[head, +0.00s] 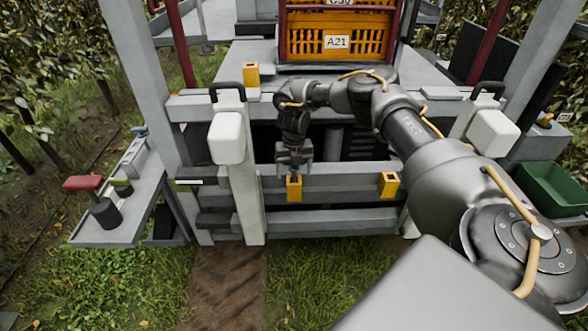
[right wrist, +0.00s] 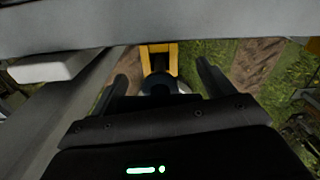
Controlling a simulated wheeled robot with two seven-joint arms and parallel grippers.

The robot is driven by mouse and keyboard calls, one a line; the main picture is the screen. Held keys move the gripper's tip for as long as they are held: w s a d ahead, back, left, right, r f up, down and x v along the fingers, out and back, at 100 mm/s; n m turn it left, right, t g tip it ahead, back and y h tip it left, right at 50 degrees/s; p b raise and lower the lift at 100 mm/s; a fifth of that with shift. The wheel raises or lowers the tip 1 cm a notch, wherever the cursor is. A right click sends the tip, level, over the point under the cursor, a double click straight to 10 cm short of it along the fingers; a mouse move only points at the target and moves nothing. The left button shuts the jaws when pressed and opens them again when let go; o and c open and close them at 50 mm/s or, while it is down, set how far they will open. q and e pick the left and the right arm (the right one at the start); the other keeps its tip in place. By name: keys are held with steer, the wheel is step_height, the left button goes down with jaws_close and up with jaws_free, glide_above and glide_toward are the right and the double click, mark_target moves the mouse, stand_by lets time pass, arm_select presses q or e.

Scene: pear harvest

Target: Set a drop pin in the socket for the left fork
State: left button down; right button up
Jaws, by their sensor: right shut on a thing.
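My right gripper (head: 294,168) hangs pointing down, directly above a yellow socket (head: 294,188) on the grey cross rail. In the right wrist view, its two dark fingers (right wrist: 165,83) are shut on a grey round-headed thing, likely the drop pin (right wrist: 160,86). The yellow socket (right wrist: 158,56) shows just beyond it. The pin's lower end is hidden, and I cannot tell whether it has entered the socket. A second yellow socket (head: 388,184) is on the rail to the right. My left gripper is not in view.
A white post (head: 236,185) with a black handle stands close left of the gripper. An orange crate marked A21 (head: 337,55) sits on the deck behind. A grey side tray (head: 128,215) holds a red-topped tool. A green bin (head: 552,190) is at right.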

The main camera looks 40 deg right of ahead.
mark_target(294, 178)
steer(key=shift+f+b, duration=0.9)
steer(key=shift+f, duration=1.15)
steer(key=o, duration=1)
steer(key=shift+c, duration=0.2)
steer(key=shift+r+p, duration=3.1)
steer(key=shift+r, duration=0.45)
steer(key=shift+a+f, duration=0.1)
